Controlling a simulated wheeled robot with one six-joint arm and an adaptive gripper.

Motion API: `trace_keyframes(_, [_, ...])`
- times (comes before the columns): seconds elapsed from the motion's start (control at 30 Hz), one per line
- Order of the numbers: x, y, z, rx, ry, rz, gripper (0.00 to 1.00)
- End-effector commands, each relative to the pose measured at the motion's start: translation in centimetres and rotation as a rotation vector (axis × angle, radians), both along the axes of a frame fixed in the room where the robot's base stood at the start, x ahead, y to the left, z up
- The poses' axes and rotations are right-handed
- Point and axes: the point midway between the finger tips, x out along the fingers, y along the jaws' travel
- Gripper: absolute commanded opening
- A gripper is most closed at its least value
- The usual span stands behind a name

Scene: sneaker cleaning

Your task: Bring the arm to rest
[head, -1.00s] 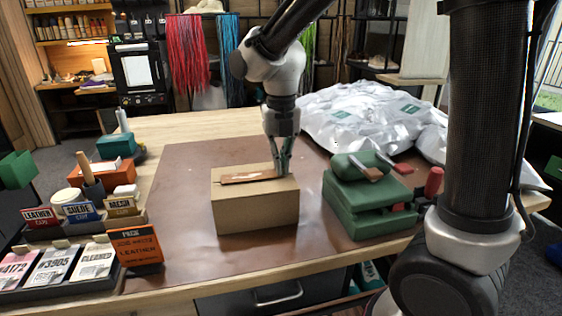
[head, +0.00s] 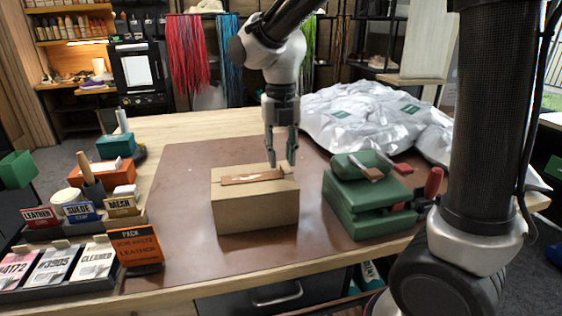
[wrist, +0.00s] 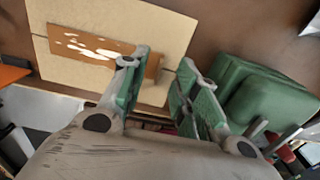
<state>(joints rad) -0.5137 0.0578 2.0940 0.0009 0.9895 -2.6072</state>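My gripper (head: 282,163) points down just above the right part of a closed cardboard box (head: 256,212) on the brown work mat. In the wrist view, my gripper (wrist: 160,85) has its two green-padded fingers apart with nothing between them. A brown strip (head: 252,177) with pale patches lies on top of the box; it also shows in the wrist view (wrist: 95,52), partly behind one finger. My arm reaches in from the top of the head view.
A green clamp-like fixture (head: 366,200) stands right of the box. Silvery bags (head: 360,118) lie behind it. Card holders and an orange sign (head: 137,246) stand at the left. The mat (head: 180,200) is clear left of the box.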

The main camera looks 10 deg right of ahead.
Motion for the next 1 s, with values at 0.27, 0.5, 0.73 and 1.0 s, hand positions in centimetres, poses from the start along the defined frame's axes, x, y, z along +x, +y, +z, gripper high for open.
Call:
trace_keyframes(0.27, [0.1, 0.0, 6.3, 0.002, -0.004, 0.0, 0.3])
trace_keyframes(0.5, [0.0, 0.0, 9.2, 0.001, -0.001, -0.01, 0.3])
trace_keyframes(0.73, [0.4, 0.2, 9.3, 0.014, -0.015, -0.409, 0.3])
trace_keyframes(1.0, [-2.5, -2.3, 6.5, 0.03, -0.012, -1.38, 0.3])
